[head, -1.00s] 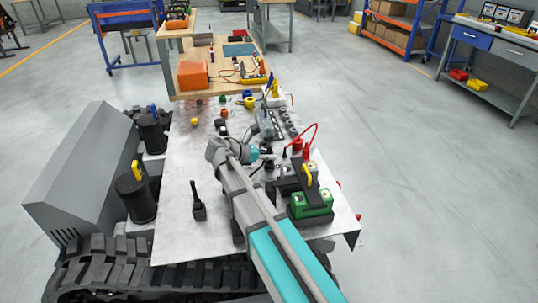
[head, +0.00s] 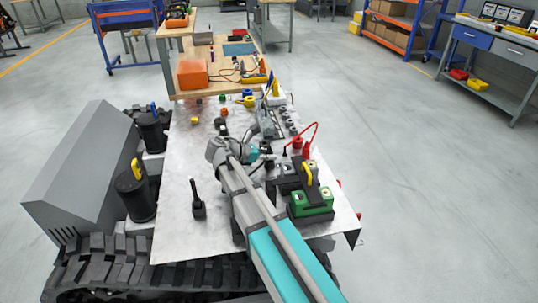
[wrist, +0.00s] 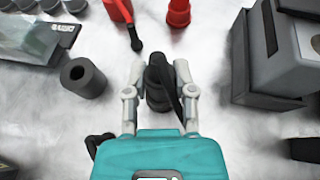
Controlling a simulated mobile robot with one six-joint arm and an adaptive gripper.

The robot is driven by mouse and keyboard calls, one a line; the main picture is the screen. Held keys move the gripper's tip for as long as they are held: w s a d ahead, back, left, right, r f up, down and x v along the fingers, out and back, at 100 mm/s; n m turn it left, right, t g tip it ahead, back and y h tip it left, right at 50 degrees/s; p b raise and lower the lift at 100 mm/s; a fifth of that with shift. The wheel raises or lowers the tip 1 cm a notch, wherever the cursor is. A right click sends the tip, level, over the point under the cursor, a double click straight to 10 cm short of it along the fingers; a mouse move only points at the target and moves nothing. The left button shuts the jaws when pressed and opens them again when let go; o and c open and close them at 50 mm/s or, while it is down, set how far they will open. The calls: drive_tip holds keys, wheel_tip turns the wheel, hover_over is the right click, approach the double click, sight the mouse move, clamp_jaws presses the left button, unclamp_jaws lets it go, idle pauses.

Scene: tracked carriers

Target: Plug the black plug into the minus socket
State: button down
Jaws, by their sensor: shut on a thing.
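In the wrist view my gripper (wrist: 160,75) is shut on the black plug (wrist: 157,88), a dark ribbed body between its two grey fingers, with a dark strip running back over it. A black ring-shaped socket (wrist: 82,78) with an open, empty hole stands on the metal plate left of the fingers, apart from the plug. I see no minus mark on it. Whether the plug touches anything below is hidden. In the head view my gripper (head: 264,156) is over the plate, and the plug is too small and covered to make out.
A red socket (wrist: 178,12) and a red piece with a dark tip (wrist: 118,12) stand just beyond the fingers. A dark block (wrist: 275,60) is close on the right. A green box (head: 310,203) with a yellow handle stands near the plate's (head: 180,185) right edge.

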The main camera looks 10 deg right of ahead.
drive_tip(key=shift+c, duration=1.8)
unclamp_jaws()
drive_tip(key=shift+r, duration=0.15)
wheel_tip(320, 180, up, 8)
drive_tip(key=p, duration=0.8)
drive_tip(key=shift+r+p, duration=0.15)
drive_tip(key=shift+p, duration=0.2)
drive_tip(key=shift+w+a+r+p, duration=0.1)
drive_tip(key=shift+a+r+p, duration=0.1)
drive_tip(key=shift+r+p, duration=0.1)
drive_tip(key=w+p+v, duration=0.2)
drive_tip(key=p+v, duration=0.2)
drive_tip(key=v, duration=0.6)
drive_tip(key=shift+s+a+r+p, duration=0.2)
drive_tip(key=shift+s+r+p, duration=0.05)
drive_tip(key=shift+r+p, duration=0.2)
